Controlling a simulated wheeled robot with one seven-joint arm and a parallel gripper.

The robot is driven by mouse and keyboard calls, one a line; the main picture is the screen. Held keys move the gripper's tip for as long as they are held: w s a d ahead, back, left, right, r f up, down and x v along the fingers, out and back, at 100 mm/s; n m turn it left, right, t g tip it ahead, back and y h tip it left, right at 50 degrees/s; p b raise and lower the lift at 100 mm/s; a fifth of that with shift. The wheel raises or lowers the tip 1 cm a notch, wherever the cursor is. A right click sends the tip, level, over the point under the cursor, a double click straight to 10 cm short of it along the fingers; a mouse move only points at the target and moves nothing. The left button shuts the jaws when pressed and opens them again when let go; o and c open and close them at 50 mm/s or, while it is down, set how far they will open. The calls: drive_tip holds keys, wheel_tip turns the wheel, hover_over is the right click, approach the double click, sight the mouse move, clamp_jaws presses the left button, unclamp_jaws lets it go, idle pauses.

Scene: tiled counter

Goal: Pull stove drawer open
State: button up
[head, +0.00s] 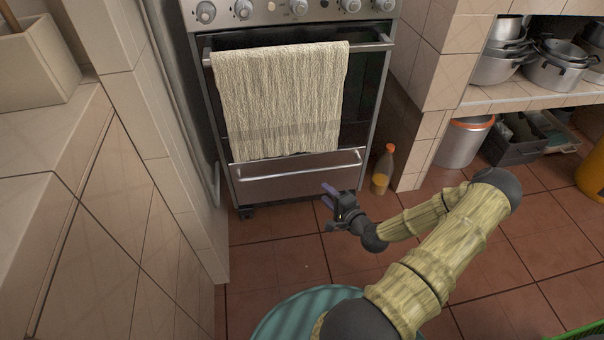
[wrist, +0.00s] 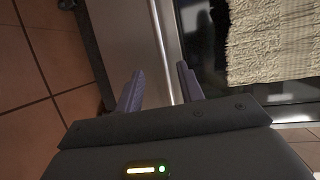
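The stove drawer (head: 285,183) is a steel panel at the bottom of the stove, and it looks shut. Its long bar handle (head: 300,168) runs across its upper part. In the wrist view the drawer front (wrist: 120,40) and the handle (wrist: 163,45) run up the picture ahead of the fingers. My gripper (head: 328,194) is in front of the drawer's lower right part. In the wrist view its two purple fingers (wrist: 158,88) stand apart with nothing between them. The handle lies beyond the fingertips, roughly in line with the gap; I cannot tell the exact distance.
A beige towel (head: 280,100) hangs from the oven door's bar above the drawer. A bottle (head: 383,170) with an orange cap stands on the floor right of the stove. A tiled wall (head: 170,150) closes the left side. The tiled floor (head: 275,255) before the drawer is clear.

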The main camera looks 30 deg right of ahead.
sight(303, 172)
drive_tip(key=b+x, duration=0.5)
drive_tip(key=x, duration=0.9)
drive_tip(key=shift+w+f+b, duration=0.1)
drive_tip(key=shift+f+b, duration=0.1)
drive_tip(key=shift+b, duration=0.15)
drive_tip(key=shift+w+a, duration=0.1)
drive_tip(key=shift+w, duration=0.3)
drive_tip(key=shift+r, duration=0.1)
clamp_jaws()
